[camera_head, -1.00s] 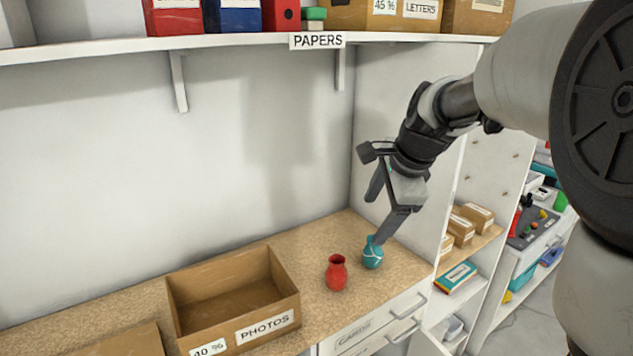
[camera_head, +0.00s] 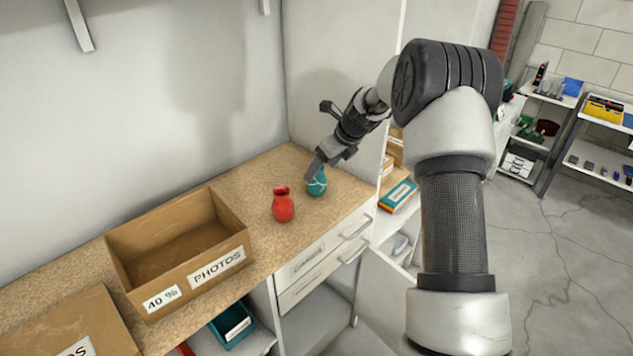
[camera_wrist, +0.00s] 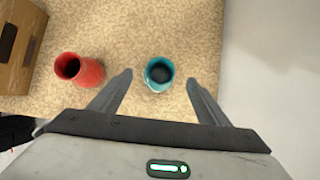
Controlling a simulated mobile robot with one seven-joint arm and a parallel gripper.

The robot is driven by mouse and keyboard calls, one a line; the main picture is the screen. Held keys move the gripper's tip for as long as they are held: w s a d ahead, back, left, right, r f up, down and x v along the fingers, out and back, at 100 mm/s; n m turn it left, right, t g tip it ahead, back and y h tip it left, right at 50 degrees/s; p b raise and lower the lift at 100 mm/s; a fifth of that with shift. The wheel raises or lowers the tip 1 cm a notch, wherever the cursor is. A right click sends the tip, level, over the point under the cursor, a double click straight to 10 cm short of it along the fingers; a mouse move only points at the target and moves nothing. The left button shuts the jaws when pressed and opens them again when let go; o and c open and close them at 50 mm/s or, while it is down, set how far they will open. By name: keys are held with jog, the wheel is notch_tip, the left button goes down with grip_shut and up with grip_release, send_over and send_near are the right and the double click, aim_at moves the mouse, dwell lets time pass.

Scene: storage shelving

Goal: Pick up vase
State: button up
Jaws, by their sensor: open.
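A teal vase (camera_head: 317,184) with pale lines stands upright on the counter near its right end. A red vase (camera_head: 283,205) stands upright just left of it and nearer the front edge. My gripper (camera_head: 312,172) is above the teal vase and partly covers its top. In the wrist view my gripper (camera_wrist: 160,95) is open, with one finger on each side of the teal vase's (camera_wrist: 159,73) round mouth and apart from it. The red vase (camera_wrist: 79,71) lies outside the left finger in that view. Nothing is held.
An open cardboard box (camera_head: 220,263) labelled PHOTOS stands on the counter (camera_head: 262,184) left of the vases. Another box (camera_head: 75,325) is at lower left. A side wall (camera_head: 345,75) rises close behind my gripper. Drawers (camera_head: 322,262) are under the counter's front edge.

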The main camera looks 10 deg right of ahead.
aim_at(318, 181)
jog(key=shift+x, duration=1.2)
jog(key=f, duration=0.4)
jog(key=shift+w+a+f, duration=0.15)
jog(key=shift+w+a, duration=0.2)
jog(key=shift+w+a+f, duration=0.15)
jog(key=shift+w+f, duration=0.05)
jog(key=shift+f, duration=0.15)
jog(key=c, duration=1.3)
